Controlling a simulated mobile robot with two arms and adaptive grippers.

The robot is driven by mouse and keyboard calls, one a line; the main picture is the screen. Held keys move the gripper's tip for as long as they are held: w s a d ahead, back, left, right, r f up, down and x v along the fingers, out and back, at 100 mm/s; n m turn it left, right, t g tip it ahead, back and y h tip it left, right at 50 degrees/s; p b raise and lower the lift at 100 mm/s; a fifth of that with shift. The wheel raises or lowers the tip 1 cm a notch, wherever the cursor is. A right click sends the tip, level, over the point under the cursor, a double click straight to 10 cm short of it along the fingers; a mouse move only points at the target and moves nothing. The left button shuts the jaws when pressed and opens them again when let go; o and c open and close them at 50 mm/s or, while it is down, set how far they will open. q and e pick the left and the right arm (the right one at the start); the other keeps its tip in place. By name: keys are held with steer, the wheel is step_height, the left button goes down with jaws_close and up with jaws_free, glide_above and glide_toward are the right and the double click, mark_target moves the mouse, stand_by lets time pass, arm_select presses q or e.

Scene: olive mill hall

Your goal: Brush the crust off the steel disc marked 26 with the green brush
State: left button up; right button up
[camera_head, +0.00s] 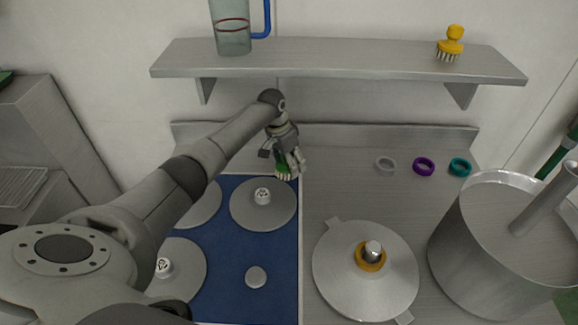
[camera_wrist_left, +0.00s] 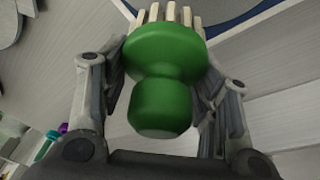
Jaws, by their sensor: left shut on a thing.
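My left gripper (camera_head: 286,161) is shut on the green brush (camera_head: 281,171), a round-knobbed brush with pale bristles. In the left wrist view the green brush (camera_wrist_left: 163,75) sits between both fingers, bristles pointing away from the palm. The brush is at the back edge of the blue mat (camera_head: 225,287), just behind a steel disc (camera_head: 249,215) with a white-topped knob. Whether the bristles touch anything is unclear. Another steel disc (camera_head: 192,281) lies front left, and a third (camera_head: 207,208) is partly hidden by my arm. The marks on the knobs are too small to read, and no crust is distinguishable. My right gripper is out of view.
A small round piece (camera_head: 256,277) lies on the mat. Right of it are a large steel lid (camera_head: 335,285) with a yellow ring and a steel pot (camera_head: 470,255). Several rings, including a purple one (camera_head: 423,166), lie behind. A shelf (camera_head: 340,62) holds a jug (camera_head: 232,30) and yellow brush (camera_head: 451,40).

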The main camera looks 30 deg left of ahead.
arm_select(q)
steer(key=shift+w+r, duration=0.1)
steer(key=shift+r, duration=0.3)
steer(key=shift+r, duration=0.1)
